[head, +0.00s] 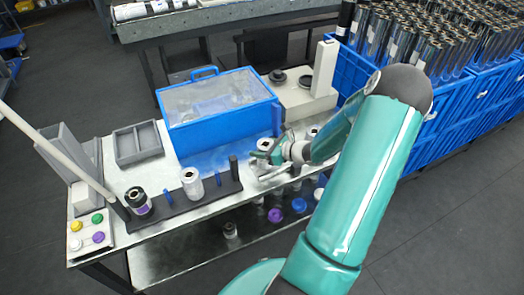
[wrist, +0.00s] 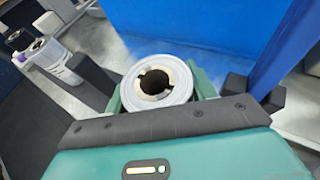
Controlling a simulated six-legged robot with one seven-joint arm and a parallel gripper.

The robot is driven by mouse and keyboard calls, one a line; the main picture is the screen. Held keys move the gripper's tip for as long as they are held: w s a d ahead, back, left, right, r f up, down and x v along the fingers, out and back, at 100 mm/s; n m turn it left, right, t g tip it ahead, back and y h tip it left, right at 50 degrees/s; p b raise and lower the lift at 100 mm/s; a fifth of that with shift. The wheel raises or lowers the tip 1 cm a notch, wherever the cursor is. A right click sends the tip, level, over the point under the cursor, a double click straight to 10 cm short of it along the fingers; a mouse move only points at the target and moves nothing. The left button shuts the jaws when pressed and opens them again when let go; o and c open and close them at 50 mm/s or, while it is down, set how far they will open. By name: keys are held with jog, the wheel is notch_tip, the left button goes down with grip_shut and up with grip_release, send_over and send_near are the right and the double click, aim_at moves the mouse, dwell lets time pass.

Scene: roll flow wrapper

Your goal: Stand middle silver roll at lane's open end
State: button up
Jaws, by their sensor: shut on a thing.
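My gripper (wrist: 157,92) is shut around a silver roll (wrist: 157,82), whose round top and dark core hole face the wrist camera. In the head view my gripper (head: 266,157) is just right of the black lane's end, and the held roll (head: 265,144) is partly hidden by it. I cannot tell whether the roll touches the table. The black lane (head: 216,191) runs along the table front. A silver roll (head: 192,182) and a darker-banded roll (head: 138,201) stand upright by it; both also show at the left of the wrist view.
A blue box with a clear lid (head: 222,112) stands behind the lane. A grey tray (head: 138,142) and a button panel (head: 90,232) are at left. A black post (head: 234,167) stands near my gripper. Another roll (head: 313,131) is at right, partly behind my arm.

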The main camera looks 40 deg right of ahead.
jog(key=shift+f, duration=0.75)
jog(key=shift+f, duration=0.2)
jog(key=o, duration=1.2)
